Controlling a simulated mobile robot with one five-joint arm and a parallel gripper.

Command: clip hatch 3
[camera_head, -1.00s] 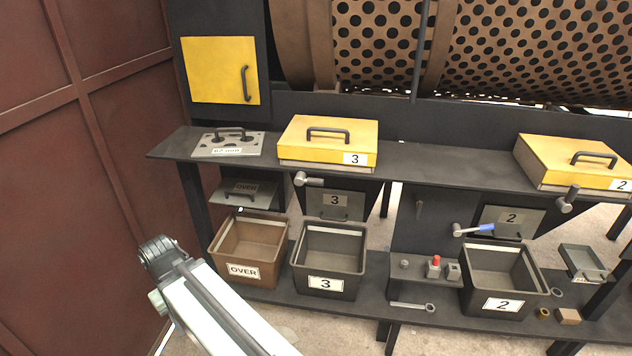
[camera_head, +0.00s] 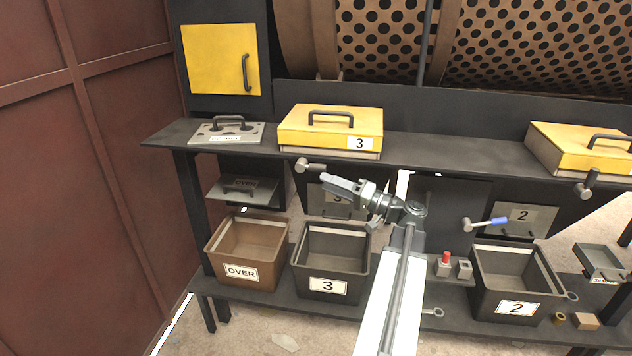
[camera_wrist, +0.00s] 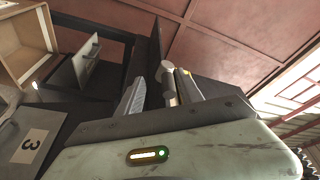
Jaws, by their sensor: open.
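Hatch 3 is a yellow lid (camera_head: 315,126) with a dark handle and a "3" label. It lies flat on the dark ledge in the head view. A grey clip lever with a round knob (camera_head: 308,165) sits below its front left edge. My gripper (camera_head: 324,182) is open and empty, just right of and below the clip in the head view. In the wrist view the clip's pale knob (camera_wrist: 167,76) shows between my two fingers, nearer the right one, around or just beyond the tips. I cannot tell its exact depth.
My arm partly hides the chute plate "3" (camera_head: 330,202). Below stand the brown OVER bin (camera_head: 246,249) and dark bin 3 (camera_head: 332,262). A perforated plate (camera_head: 226,132) lies left on the ledge. Hatch 2 (camera_head: 570,148) is at the right. A red wall (camera_head: 95,180) bounds the left.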

